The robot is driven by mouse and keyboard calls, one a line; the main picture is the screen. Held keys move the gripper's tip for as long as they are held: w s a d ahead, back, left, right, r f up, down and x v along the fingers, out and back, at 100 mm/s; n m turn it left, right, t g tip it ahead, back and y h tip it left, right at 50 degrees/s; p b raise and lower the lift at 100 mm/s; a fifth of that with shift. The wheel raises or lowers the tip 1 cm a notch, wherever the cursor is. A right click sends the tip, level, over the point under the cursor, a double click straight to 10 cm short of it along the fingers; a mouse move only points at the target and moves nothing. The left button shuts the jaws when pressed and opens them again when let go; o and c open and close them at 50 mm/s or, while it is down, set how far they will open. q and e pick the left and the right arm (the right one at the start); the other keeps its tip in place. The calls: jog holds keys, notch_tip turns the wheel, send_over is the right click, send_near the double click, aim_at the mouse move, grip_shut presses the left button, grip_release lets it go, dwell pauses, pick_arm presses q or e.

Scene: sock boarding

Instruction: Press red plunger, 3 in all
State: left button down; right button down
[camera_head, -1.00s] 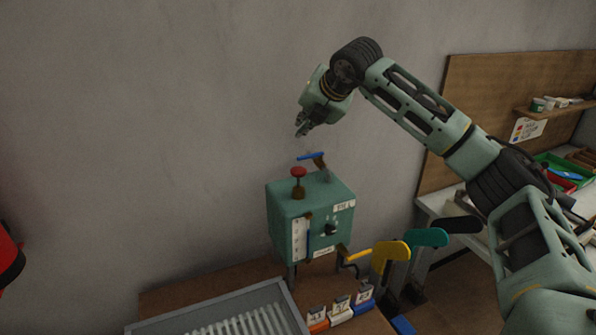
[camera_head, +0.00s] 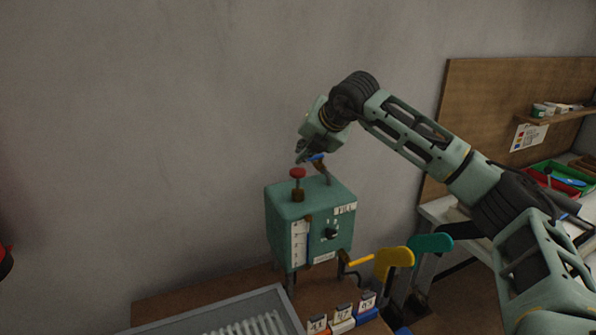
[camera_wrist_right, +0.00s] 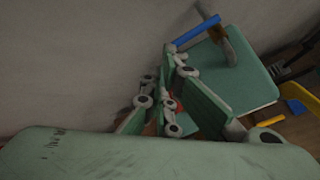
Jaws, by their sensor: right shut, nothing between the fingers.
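The red plunger (camera_head: 297,173) stands upright on top of the green box (camera_head: 283,208), at the left of the box's top. My right gripper (camera_head: 299,158) is shut and empty, just above the plunger's red knob; I cannot tell whether they touch. In the right wrist view the gripper's fingers (camera_wrist_right: 170,112) are closed together, and a bit of red shows behind them, mostly hidden. The blue-handled lever (camera_head: 322,167) on the box is partly behind the gripper; its blue handle also shows in the right wrist view (camera_wrist_right: 196,30). My left gripper is out of view.
The box front has a scale, a dark knob (camera_head: 331,234) and a yellow-handled lever (camera_head: 361,260). Yellow and teal paddle shapes (camera_head: 431,243) stand to its right. A grey tray (camera_head: 215,318) and small labelled blocks (camera_head: 342,319) lie in front. The wall is close behind.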

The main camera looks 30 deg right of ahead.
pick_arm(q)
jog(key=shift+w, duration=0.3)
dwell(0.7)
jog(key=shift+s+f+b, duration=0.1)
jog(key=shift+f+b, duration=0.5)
pick_arm(e)
jog(key=shift+f, duration=0.45)
